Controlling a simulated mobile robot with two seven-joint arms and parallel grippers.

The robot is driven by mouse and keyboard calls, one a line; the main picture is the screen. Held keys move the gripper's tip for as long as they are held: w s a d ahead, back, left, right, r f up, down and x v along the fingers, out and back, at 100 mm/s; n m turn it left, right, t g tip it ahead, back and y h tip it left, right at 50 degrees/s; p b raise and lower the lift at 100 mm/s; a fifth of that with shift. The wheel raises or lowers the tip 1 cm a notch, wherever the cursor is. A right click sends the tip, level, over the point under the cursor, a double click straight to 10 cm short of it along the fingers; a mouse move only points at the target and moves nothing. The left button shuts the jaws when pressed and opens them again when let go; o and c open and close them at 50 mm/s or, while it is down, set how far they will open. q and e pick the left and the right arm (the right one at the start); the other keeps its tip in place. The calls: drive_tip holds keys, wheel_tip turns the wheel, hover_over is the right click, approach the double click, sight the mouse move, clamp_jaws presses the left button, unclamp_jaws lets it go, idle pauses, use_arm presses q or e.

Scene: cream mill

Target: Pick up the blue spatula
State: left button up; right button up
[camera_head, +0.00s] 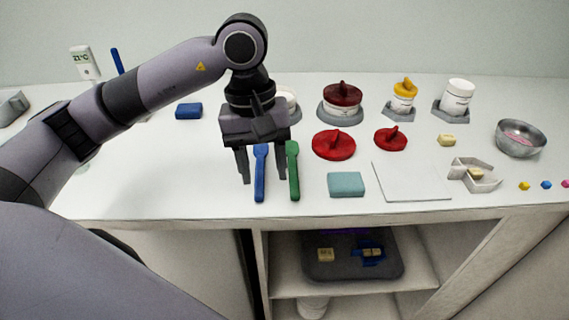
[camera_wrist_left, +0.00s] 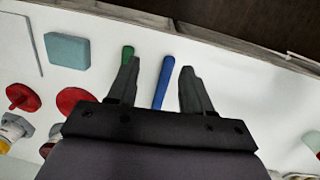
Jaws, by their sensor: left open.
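The blue spatula (camera_head: 260,178) lies on the white bench, its handle toward the front edge. A green spatula (camera_head: 293,172) lies just to its right, roughly parallel. My left gripper (camera_head: 265,178) is open and pointed down above the blue spatula; its fingers show on either side of it in the head view. In the left wrist view the blue spatula (camera_wrist_left: 164,82) lies between the two open fingers (camera_wrist_left: 160,85), and the green spatula (camera_wrist_left: 127,55) shows beside one fingertip. I cannot tell the exact height of the fingers. The upper end of the blue spatula is partly hidden by the gripper. My right gripper is not in view.
A teal block (camera_head: 346,184), a white sheet (camera_head: 410,181) and red lids (camera_head: 334,144) lie to the right. Jars stand behind, including a dark-red-topped one (camera_head: 342,101). A blue block (camera_head: 188,111) lies back left. A shelf below holds a dark tray (camera_head: 318,274).

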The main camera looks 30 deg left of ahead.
sight(259, 185)
use_arm(q)
drive_tip(key=shift+w+a+r+t+y, duration=0.15)
drive_tip(key=shift+w+a+r+y, duration=0.2)
drive_tip(key=shift+a, duration=0.25)
drive_tip(key=shift+w+a+r+t+y, duration=0.15)
drive_tip(key=shift+w+a+r+y, duration=0.1)
drive_tip(key=shift+w+a+y, duration=0.25)
drive_tip(key=shift+a+f+m, duration=0.15)
drive_tip(key=shift+f+m, duration=0.15)
drive_tip(key=shift+f+p, duration=0.6)
drive_tip(key=shift+f, duration=2.55)
clamp_jaws()
